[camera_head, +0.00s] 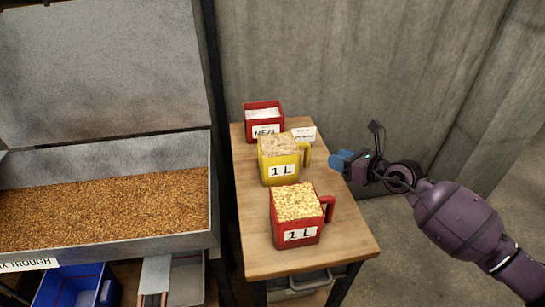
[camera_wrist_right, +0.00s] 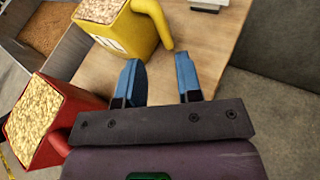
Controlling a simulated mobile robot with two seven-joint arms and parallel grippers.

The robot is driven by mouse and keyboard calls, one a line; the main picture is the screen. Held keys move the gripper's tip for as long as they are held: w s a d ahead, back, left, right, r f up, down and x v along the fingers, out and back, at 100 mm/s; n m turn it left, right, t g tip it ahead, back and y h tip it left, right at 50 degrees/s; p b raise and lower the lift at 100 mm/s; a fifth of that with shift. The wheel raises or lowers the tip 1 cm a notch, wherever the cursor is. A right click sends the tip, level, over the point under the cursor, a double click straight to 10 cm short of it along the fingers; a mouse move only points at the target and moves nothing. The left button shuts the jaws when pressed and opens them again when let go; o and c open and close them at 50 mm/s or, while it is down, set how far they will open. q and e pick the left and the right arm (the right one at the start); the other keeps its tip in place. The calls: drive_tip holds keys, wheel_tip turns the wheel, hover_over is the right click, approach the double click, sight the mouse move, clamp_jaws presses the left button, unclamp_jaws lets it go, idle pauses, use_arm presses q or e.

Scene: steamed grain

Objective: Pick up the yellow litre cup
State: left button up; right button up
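The yellow litre cup (camera_head: 281,169) stands upright on the wooden table, marked "1 L" and filled with pale flakes. Its handle is on its right side. In the right wrist view the yellow cup (camera_wrist_right: 133,32) is at the top, with its handle ahead of the fingertips. My right gripper (camera_head: 343,160) is just right of the handle, apart from it. In the wrist view the right gripper (camera_wrist_right: 160,75) has its blue fingers spread with nothing between them. My left gripper is not in view.
A red litre cup (camera_head: 297,214) full of grain stands in front of the yellow one. A red "MEAL" box (camera_head: 264,121) and a small white card (camera_head: 304,134) are behind it. The table (camera_head: 335,239) is bare at front right. A grain trough (camera_head: 105,208) is on the left.

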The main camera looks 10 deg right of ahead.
drive_tip(key=shift+d+f+n+g+h, duration=0.2)
drive_tip(key=shift+f+n+g+h, duration=0.15)
drive_tip(key=shift+f+n, duration=0.3)
drive_tip(key=shift+w+a+f, duration=0.1)
drive_tip(key=shift+f, duration=0.15)
drive_tip(key=x, duration=0.4)
drive_tip(key=shift+w+a+f+b, duration=0.15)
drive_tip(key=shift+w+a+b, duration=0.1)
drive_tip(key=shift+w+b, duration=0.1)
drive_tip(key=b+x, duration=0.1)
drive_tip(key=x, duration=0.3)
drive_tip(key=shift+a+f, duration=0.25)
drive_tip(key=shift+w+a+f, duration=0.1)
drive_tip(key=shift+w+a, duration=0.05)
drive_tip(key=shift+w, duration=0.1)
drive_tip(key=shift+c, duration=0.7)
clamp_jaws()
